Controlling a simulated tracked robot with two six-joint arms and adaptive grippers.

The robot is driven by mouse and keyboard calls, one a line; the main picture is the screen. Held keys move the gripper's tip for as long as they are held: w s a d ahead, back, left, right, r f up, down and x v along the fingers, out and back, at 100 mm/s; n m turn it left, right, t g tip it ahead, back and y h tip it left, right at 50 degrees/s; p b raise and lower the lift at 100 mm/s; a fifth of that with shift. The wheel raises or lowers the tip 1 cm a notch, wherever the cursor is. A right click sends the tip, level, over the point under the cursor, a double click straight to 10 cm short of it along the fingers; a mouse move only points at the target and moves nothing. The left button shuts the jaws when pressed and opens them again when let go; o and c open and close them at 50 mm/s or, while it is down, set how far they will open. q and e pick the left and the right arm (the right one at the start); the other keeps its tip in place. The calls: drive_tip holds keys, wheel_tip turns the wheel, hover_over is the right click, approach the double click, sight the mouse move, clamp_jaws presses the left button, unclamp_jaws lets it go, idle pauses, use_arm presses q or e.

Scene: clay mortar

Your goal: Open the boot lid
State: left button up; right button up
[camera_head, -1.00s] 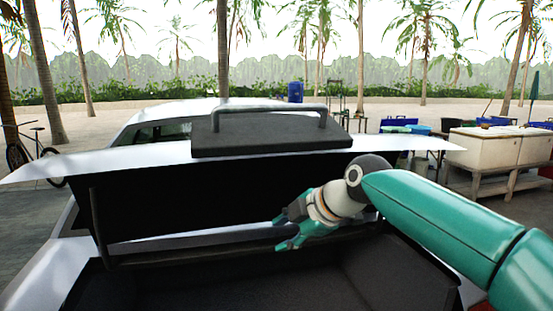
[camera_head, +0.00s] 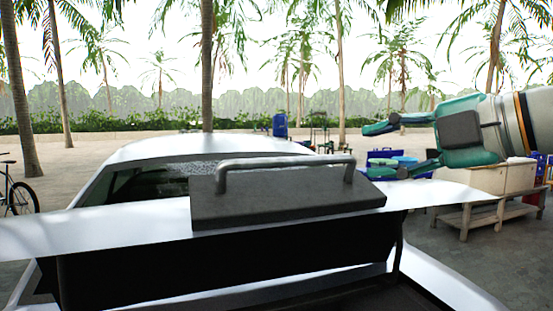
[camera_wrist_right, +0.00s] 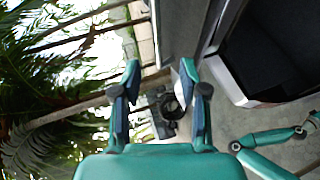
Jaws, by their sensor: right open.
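The white boot lid (camera_head: 95,233) stands raised in the head view, its dark inner side (camera_head: 230,262) facing me above the boot opening. A dark block (camera_head: 290,197) with a grey bar handle (camera_head: 285,162) sits on the lid. My right gripper (camera_head: 372,150) is at the upper right, above and to the right of the lid, apart from it. Its fingers are spread and empty, as the right wrist view also shows (camera_wrist_right: 160,75). The car's dark boot opening (camera_wrist_right: 272,50) shows at the right there. I do not see my left gripper.
A thin dark strut (camera_head: 398,258) stands under the lid's right side. A pale counter (camera_head: 495,180) and blue containers (camera_head: 385,155) stand behind at the right. A bicycle (camera_head: 20,195) is at the left edge. Palm trunks rise behind the car.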

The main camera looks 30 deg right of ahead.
sight(301, 162)
drive_tip(key=p+x, duration=0.2)
drive_tip(key=x, duration=1.4)
drive_tip(key=shift+w+r, duration=0.1)
drive_tip(key=shift+r, duration=0.1)
clamp_jaws()
